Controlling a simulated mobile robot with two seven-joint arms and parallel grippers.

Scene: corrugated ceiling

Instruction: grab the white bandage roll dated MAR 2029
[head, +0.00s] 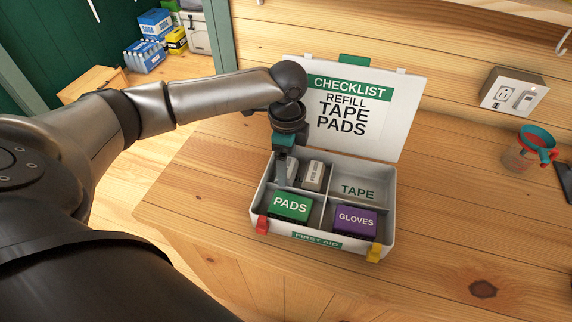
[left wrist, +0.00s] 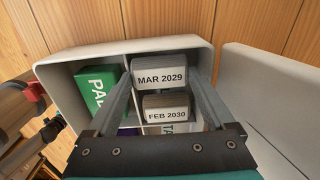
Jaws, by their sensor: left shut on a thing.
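The white bandage roll labelled MAR 2029 (left wrist: 161,78) sits in a compartment of the first aid box, between the two fingers of my left gripper (left wrist: 163,70). In the head view, my left gripper (head: 284,172) reaches down into the back left compartment and is shut on this roll (head: 292,173), partly hiding it. A second roll labelled FEB 2030 (left wrist: 166,114) lies beside it in the same compartment; it also shows in the head view (head: 313,176). My right gripper is not in view.
The open first aid box (head: 389,215) stands on the wooden counter, its lid (head: 380,135) raised with a checklist. It holds green PADS (head: 291,207) and purple GLOVES (head: 356,219); the TAPE compartment (head: 358,190) is empty.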

